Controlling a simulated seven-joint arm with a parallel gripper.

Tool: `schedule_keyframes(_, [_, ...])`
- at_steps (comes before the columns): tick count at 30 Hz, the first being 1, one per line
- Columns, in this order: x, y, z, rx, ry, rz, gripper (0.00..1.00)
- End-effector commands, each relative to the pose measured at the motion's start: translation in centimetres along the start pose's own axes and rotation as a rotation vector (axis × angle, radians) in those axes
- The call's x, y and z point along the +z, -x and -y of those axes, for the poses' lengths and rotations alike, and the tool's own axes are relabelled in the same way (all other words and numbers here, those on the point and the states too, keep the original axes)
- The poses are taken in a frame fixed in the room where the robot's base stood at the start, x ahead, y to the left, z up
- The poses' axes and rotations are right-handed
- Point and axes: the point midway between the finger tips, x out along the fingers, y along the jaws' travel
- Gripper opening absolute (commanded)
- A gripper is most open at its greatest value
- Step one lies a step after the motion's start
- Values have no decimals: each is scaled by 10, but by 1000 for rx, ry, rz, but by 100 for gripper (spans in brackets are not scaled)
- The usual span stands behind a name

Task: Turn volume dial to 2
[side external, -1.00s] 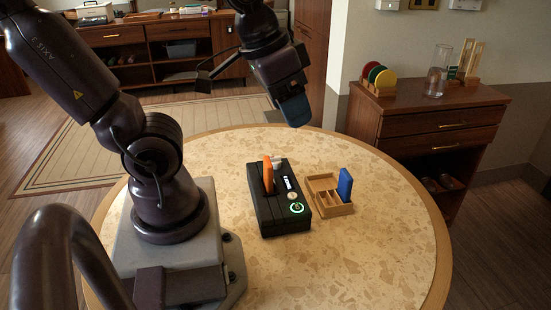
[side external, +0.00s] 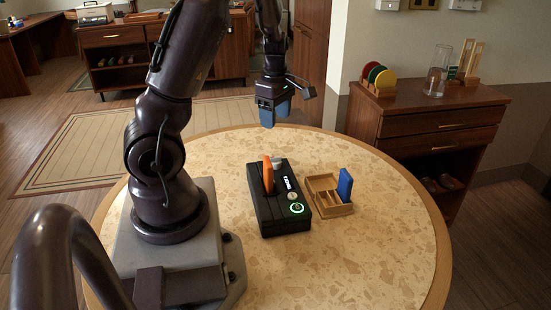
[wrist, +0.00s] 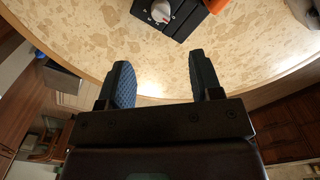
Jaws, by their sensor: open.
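The black device (side external: 271,215) lies on the round table, with an orange card (side external: 268,174) standing in its slot, a small lit display and a green-lit ring (side external: 297,208). A light grey dial (side external: 278,162) is at its far end. In the wrist view the dial (wrist: 160,11) shows at the top with white marks around it, too small to read. The orange card (wrist: 215,5) is beside it. My gripper (side external: 273,112) is open and empty, blue fingers down, above the table's far edge and beyond the device. In the wrist view my gripper (wrist: 165,85) has its fingers apart.
A wooden tray (side external: 332,209) with a blue card (side external: 345,185) stands just right of the device. The table top (side external: 390,245) is clear around them. A wooden cabinet (side external: 428,118) with coloured discs and a glass stands at the back right.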

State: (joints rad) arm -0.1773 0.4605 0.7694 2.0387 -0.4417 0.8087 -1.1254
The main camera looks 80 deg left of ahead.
Motion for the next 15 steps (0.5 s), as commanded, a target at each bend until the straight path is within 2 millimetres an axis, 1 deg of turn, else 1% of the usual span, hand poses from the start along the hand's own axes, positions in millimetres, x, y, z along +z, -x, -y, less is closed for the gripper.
schedule_keyframes(2, [0, -2, 0, -1, 25, 0, 59])
schedule_keyframes(5, [0, -11, 1, -4, 31, -1, 59])
schedule_keyframes(8, [0, -27, 2, -7, 30, -2, 59])
schedule_keyframes(15, [-1, -78, 2, -7, 29, -2, 59])
